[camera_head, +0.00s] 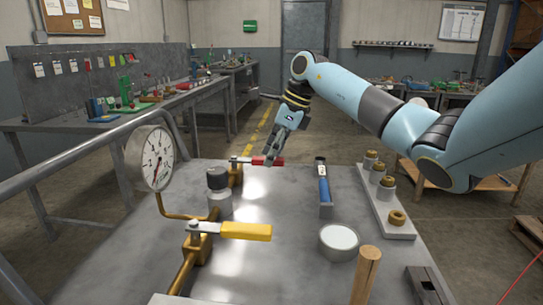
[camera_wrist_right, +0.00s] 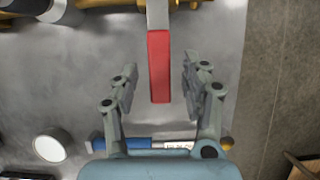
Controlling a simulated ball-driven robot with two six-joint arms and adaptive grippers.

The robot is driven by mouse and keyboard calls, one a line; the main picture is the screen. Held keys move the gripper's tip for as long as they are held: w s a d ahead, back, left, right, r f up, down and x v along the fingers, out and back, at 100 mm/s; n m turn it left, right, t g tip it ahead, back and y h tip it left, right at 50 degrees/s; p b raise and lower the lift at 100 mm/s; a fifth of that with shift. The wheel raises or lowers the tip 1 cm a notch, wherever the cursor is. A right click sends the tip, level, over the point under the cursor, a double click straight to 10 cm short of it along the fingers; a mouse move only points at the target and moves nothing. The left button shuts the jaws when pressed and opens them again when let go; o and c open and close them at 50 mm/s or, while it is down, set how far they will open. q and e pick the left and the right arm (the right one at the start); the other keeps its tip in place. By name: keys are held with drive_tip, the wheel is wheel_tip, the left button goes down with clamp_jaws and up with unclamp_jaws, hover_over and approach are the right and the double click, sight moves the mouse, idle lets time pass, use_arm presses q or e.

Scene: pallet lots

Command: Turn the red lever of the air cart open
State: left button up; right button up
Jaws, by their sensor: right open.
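The red lever (camera_head: 266,161) sits on a brass valve (camera_head: 235,173) at the far left of the air cart's grey top (camera_head: 290,217). It points right in the head view, crosswise to the brass pipe. My right gripper (camera_head: 270,156) is over the lever's free end. In the right wrist view the red lever (camera_wrist_right: 159,66) lies between the two spread fingers of my right gripper (camera_wrist_right: 160,72), with a gap on each side. I cannot tell the height of the fingers over it. My left gripper is in neither view.
Nearer on the pipe is a yellow lever (camera_head: 245,231). A gauge (camera_head: 151,158) and a dark-capped bottle (camera_head: 219,193) stand at left.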

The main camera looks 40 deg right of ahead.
drive_tip(key=shift+w+f, duration=0.1)
drive_tip(key=shift+f, duration=0.1)
clamp_jaws()
idle(0.4)
